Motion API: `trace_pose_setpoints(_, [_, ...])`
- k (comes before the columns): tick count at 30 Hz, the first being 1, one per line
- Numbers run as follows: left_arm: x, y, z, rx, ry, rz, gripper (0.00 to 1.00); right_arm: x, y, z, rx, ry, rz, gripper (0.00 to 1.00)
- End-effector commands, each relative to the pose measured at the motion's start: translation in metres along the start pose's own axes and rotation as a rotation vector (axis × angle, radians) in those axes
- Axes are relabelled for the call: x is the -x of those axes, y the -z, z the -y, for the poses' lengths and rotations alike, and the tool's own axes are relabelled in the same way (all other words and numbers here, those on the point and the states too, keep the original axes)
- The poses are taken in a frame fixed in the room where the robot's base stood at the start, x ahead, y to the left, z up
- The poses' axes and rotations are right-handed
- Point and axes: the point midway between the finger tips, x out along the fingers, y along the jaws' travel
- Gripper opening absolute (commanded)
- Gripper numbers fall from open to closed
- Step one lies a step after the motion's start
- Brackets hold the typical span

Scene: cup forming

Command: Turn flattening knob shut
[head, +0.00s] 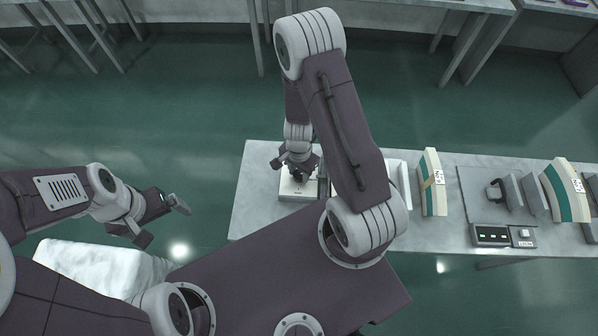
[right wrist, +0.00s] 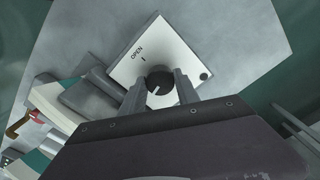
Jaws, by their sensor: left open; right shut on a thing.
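The flattening knob (right wrist: 158,80) is a round dark knob with a white pointer line, set on a white square plate (right wrist: 178,48) marked OPEN with a short tick. The pointer line is turned away from the OPEN tick. My right gripper (right wrist: 159,90) is shut on the knob, with one finger on each side of it. In the head view the white plate (head: 287,190) lies on the table below my right gripper (head: 298,168), which hides most of the knob. My left gripper (head: 163,222) is open and empty, off the table to the left.
A white covered block (head: 90,268) stands at lower left. The table's left end is clear.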

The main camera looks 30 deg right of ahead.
Motion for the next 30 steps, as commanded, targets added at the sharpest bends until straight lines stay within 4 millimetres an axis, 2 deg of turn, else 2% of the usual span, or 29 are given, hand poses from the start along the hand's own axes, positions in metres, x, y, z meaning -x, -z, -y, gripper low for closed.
trace_pose_setpoints(12, [0.0007,0.0001,0.0000,0.000,0.000,0.000,1.00,0.0018,0.0031,0.0029,-0.194,0.009,-0.008,0.00])
trace_pose_setpoints(30, [0.0007,0.0001,0.0000,0.000,0.000,0.000,1.00,0.0018,0.0032,0.0030,-0.228,0.010,-0.008,0.00])
